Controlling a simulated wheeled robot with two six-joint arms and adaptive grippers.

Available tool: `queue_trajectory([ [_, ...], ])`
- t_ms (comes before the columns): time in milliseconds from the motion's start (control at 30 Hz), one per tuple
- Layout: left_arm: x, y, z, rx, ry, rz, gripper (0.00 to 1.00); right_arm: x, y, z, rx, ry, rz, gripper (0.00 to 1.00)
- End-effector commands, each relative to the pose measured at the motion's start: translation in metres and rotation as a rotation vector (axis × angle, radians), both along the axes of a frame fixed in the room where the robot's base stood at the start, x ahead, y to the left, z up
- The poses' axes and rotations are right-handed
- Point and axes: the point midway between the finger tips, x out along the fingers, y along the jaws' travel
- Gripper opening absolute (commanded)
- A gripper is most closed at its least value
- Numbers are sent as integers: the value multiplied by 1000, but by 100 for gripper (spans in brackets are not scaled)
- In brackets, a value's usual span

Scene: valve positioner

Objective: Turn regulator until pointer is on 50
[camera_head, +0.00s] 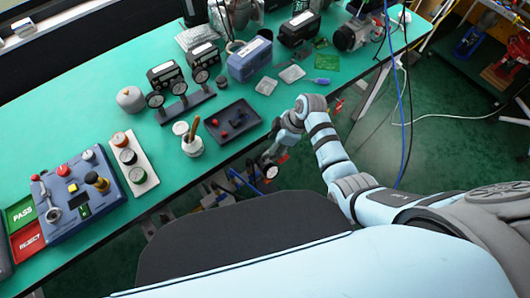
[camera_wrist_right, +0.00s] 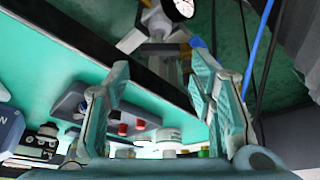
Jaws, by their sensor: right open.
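A round white-faced gauge (camera_head: 271,171) with a dark rim shows just off the bench's front edge in the head view. The gauge also shows at the top of the right wrist view (camera_wrist_right: 180,7), cut off by the edge, beside a pale fitting (camera_wrist_right: 155,22). Its pointer is too small to read, and I cannot tell which part is the regulator's knob. My right gripper (camera_head: 268,157) is beside the gauge in the head view. In the wrist view its two fingers (camera_wrist_right: 158,65) stand apart with nothing between them. My left gripper is not in view.
The green bench (camera_head: 90,110) holds a gauge stand (camera_head: 185,108), a dark tray (camera_head: 232,122), a cup of tools (camera_head: 192,145) and a blue control box (camera_head: 80,188). A blue cable (camera_head: 400,110) hangs at the right. A dark seat-like shape (camera_head: 230,235) lies in front.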

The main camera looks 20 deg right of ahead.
Motion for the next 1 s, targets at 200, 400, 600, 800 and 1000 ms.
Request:
queue_trajectory([
  [200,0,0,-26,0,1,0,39,6,17,-52,-1,2,-1,50],
  [400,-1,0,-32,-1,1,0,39,9,23,-65,-2,1,-2,50],
  [600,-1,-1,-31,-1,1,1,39,9,24,-65,-2,1,-2,50],
  [800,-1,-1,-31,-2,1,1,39,9,24,-65,-2,1,-2,28],
  [1000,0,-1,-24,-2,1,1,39,8,24,-63,-1,2,-37,13],
])
